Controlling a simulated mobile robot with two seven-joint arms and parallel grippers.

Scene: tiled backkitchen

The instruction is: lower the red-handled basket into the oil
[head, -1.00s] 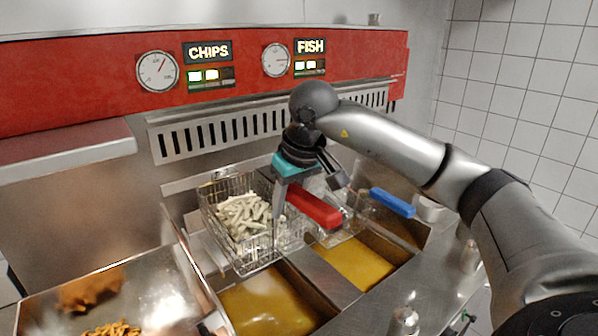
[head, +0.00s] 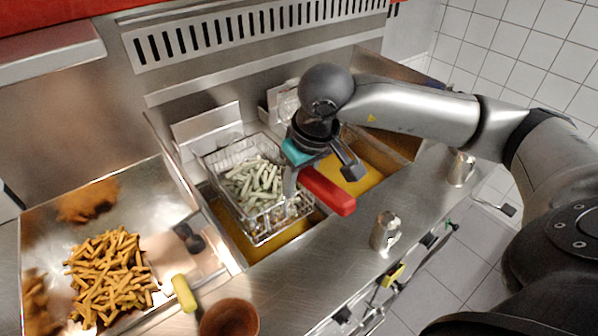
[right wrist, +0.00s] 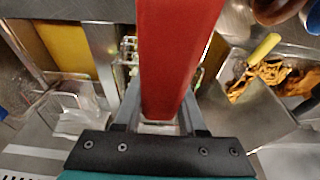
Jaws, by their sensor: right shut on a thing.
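The red-handled basket (head: 268,222) is wire mesh and holds pale, uncooked-looking chips (head: 252,183). It sits over the left fryer well, with yellow-brown oil (head: 285,234) showing around its lower edge. I cannot tell whether its bottom touches the oil. Its red handle (head: 328,192) points to the lower right. My right gripper (head: 316,177) is shut on this handle. In the right wrist view the handle (right wrist: 175,55) runs up between the fingers, and the basket is mostly hidden behind it. My left gripper is not in view.
A second well with oil (head: 360,178) lies to the right, partly behind my arm. A metal tray of golden chips (head: 108,278) is at the left. A yellow-handled tool (head: 184,293), a brown bowl (head: 230,318) and metal shakers (head: 386,232) stand along the front.

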